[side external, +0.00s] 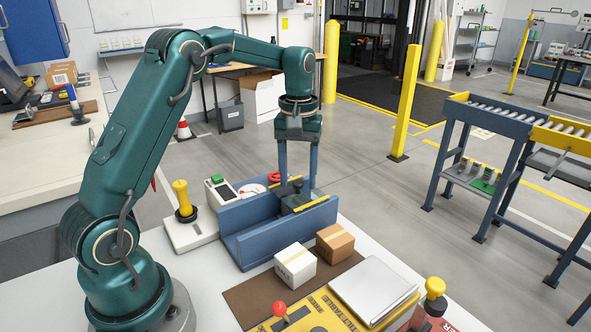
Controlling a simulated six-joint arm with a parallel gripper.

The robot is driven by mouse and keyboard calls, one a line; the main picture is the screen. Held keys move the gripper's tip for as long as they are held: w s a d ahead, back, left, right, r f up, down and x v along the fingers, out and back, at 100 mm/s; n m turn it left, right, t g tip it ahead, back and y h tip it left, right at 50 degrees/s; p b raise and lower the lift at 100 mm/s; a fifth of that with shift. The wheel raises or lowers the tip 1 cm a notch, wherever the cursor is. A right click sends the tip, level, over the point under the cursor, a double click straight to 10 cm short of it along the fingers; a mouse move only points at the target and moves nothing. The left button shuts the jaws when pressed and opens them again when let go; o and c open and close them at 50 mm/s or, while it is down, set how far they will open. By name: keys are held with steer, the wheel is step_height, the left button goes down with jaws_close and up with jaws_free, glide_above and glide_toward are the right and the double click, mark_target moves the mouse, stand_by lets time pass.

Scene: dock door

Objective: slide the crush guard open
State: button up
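A blue channel-shaped housing (262,238) stands on the white table. In it sits a dark grey sliding piece with yellow-striped edges (312,204), which looks like the crush guard; a small dark knob (297,185) stands up from it. My gripper (298,183) points straight down over this piece. Its two blue-grey fingers are spread wide, one to each side of the knob, with a visible gap between them. The fingertips are low, around the knob's height, partly hidden by the housing. I cannot tell whether either finger touches the guard.
A white box (295,265) and a brown box (335,243) sit close in front of the housing. A yellow joystick (182,197) and a green-buttoned box (219,190) stand to its left. A yellow panel with a red knob (279,309) and a silver plate (373,289) lie at the front.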

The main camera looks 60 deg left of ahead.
jaws_close()
stand_by(1.2)
